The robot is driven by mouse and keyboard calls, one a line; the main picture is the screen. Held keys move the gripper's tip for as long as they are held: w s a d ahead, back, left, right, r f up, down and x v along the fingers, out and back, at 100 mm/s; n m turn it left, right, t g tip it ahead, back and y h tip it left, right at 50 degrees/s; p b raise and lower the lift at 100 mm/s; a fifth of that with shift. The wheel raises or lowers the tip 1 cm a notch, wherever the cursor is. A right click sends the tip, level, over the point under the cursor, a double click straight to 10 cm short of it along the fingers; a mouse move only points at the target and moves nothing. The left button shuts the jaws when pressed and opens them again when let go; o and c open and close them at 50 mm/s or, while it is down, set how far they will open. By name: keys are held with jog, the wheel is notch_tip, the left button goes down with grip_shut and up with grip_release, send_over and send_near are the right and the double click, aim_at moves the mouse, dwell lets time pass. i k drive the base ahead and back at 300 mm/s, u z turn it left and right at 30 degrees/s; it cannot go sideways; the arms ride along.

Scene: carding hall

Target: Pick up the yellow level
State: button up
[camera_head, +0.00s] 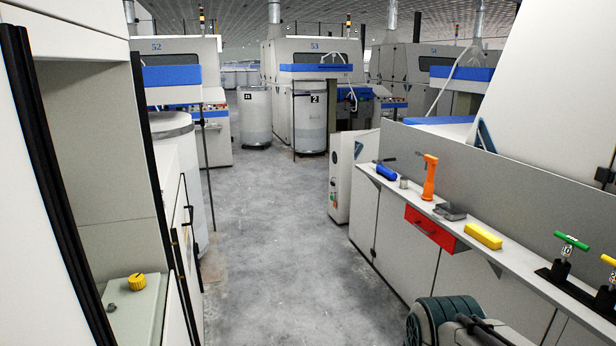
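The yellow level (483,236) is a short yellow bar. It lies on the narrow light shelf (510,262) along the right side of the aisle. It sits between a grey metal piece (450,211) and a dark holder with T-handled tools, apart from both. Its whole top is in sight. My gripper cannot be made out in this view. A dark, ridged part at the bottom edge, below the shelf, looks like a piece of my own body.
An orange upright tool (430,177) and a blue-handled tool (386,172) stand farther along the shelf. A green T-handle (571,242) is nearer. A red drawer (430,230) sits under the shelf. The grey aisle floor (265,240) is clear; cabinets border the left.

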aim_at(493, 243)
jog(key=u, duration=1.45)
jog(key=k, duration=0.5)
jog(key=z, duration=1.7)
jog(key=i, duration=0.85)
jog(key=u, duration=2.35)
